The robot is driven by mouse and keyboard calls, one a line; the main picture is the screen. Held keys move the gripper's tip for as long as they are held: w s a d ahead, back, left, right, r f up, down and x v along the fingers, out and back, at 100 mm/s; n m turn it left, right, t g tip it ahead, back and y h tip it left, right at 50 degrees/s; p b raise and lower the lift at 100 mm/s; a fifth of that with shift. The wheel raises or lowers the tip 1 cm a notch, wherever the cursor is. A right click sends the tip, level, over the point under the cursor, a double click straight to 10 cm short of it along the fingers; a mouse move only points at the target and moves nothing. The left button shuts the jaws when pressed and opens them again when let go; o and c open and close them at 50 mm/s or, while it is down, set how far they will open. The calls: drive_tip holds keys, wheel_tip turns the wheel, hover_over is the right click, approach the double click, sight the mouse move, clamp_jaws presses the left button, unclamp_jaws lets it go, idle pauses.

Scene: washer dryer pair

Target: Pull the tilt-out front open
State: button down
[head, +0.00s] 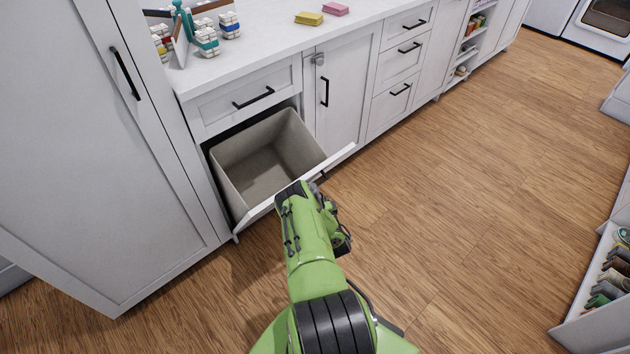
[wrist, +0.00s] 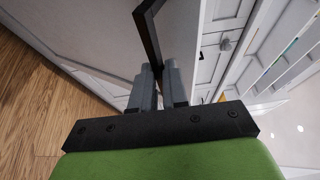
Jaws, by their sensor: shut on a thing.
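The tilt-out front (head: 335,160) is tilted outward from the white cabinet, and a grey-beige bin (head: 265,158) shows open and empty behind it. In the wrist view the white front panel (wrist: 85,35) fills the upper left, with its black bar handle (wrist: 147,35) near the top middle. My gripper (wrist: 160,75) is shut on the black handle, its grey fingers at the handle's lower end. In the head view my green arm reaches to the front's outer side and hides the fingers and most of the handle.
A tall white cabinet (head: 85,150) stands left of the opening. A drawer (head: 245,98) is shut above it, and a cabinet door (head: 340,95) is shut to its right. The wooden floor (head: 450,190) is clear to the right. A low open drawer with items (head: 600,290) is at the far right.

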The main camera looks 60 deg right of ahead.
drive_tip(key=shift+s+a+f, duration=0.2)
drive_tip(key=shift+s+f, duration=0.15)
drive_tip(key=shift+f, duration=0.15)
drive_tip(key=shift+s+a+f, duration=0.15)
drive_tip(key=shift+s+f, duration=0.2)
drive_tip(key=shift+f, duration=0.15)
drive_tip(key=c, duration=1.2)
unclamp_jaws()
drive_tip(key=shift+w+d+f, duration=0.1)
drive_tip(key=shift+w+f, duration=0.05)
drive_tip(key=shift+w, duration=0.1)
drive_tip(key=shift+r, duration=0.2)
drive_tip(key=shift+d, duration=0.1)
